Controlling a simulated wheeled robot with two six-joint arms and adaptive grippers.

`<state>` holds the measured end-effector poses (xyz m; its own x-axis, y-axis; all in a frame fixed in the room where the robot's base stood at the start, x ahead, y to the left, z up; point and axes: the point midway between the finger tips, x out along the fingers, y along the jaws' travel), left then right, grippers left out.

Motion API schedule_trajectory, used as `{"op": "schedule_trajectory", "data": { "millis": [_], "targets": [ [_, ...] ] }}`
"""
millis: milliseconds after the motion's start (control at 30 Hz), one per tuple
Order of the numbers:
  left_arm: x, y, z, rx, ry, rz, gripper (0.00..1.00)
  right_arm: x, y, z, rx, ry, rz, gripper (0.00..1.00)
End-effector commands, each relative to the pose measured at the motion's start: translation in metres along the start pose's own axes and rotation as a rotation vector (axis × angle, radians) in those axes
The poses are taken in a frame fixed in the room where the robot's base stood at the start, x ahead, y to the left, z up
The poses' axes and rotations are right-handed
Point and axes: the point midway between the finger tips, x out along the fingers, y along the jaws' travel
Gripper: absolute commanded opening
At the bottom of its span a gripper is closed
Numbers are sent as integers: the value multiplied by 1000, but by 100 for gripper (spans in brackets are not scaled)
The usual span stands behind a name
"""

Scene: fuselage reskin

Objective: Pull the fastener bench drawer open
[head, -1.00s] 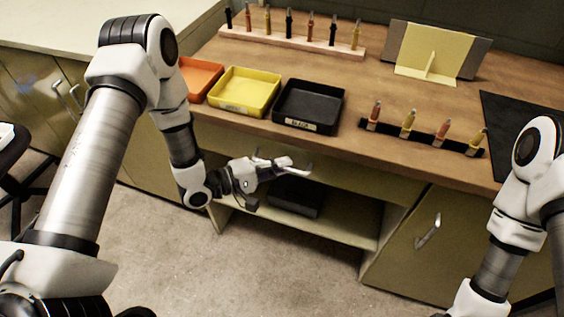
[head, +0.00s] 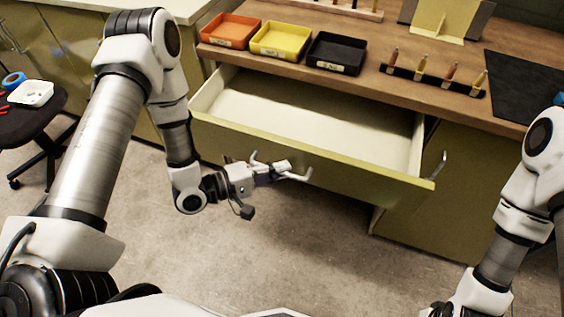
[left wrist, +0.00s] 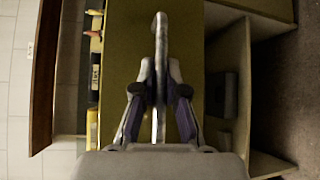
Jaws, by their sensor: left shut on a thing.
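The fastener bench drawer (head: 345,178) stands well out from the bench in the head view, its pale inside showing and looking empty. My left gripper (head: 280,172) is at the middle of the drawer front, shut on the drawer handle (left wrist: 161,40). In the left wrist view my gripper's two fingers (left wrist: 160,72) close on the handle from both sides, and the olive drawer front (left wrist: 122,55) lies just beyond. My right arm comes in at the right of the head view, but its gripper is out of the picture.
Orange (head: 229,30), yellow (head: 280,40) and black (head: 336,53) trays stand on the bench top (head: 400,91) above the drawer. A black rack (head: 430,80) holds several fasteners. A stool (head: 28,122) stands at the left. The floor before the drawer is clear.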

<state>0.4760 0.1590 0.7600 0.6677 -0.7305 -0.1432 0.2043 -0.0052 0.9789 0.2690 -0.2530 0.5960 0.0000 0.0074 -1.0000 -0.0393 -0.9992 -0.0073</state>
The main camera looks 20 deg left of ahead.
Motion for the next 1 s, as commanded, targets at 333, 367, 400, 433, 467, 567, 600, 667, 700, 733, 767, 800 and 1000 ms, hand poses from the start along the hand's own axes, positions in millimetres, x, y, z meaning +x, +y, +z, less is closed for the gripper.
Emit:
{"op": "schedule_trajectory", "data": {
  "millis": [333, 367, 400, 433, 467, 567, 600, 667, 700, 733, 767, 800, 1000],
  "targets": [
    [-2, 0, 1, 0, 1, 1, 0, 0, 0, 0, 0, 0, 0, 40],
    [-2, -1, 1, 0, 1, 0, 0, 0, 0, 0, 0, 0, 0, 40],
    [-2, 0, 1, 0, 1, 0, 18, 0, 0, 0, 0, 0, 0, 40],
    [-2, -1, 1, 0, 1, 0, 23, 0, 0, 0, 0, 0, 0, 40],
    [-2, -1, 1, 0, 1, 0, 23, 0, 0, 0, 0, 0, 0, 40],
    [-2, -1, 1, 0, 1, 0, 23, 0, 0, 0, 0, 0, 0, 40],
    [-2, -1, 1, 0, 1, 0, 23, 0, 0, 0, 0, 0, 0, 40],
    [-2, -1, 1, 0, 1, 0, 23, 0, 0, 0, 0, 0, 0, 40],
    [-2, -1, 1, 0, 1, 0, 23, 0, 0, 0, 0, 0, 0, 40],
    [-2, -1, 1, 0, 1, 0, 23, 0, 0, 0, 0, 0, 0, 40],
    [-4, -1, 1, -1, 2, 0, 23, 0, 0, 0, 0, 0, 0, 40],
    [-6, -1, 1, -2, 3, 0, 23, 0, 0, 0, 0, 0, 0, 40],
    [-35, 0, -1, -6, 9, 2, 23, 0, 0, 0, 0, 0, 0, 40]
  ]
}}
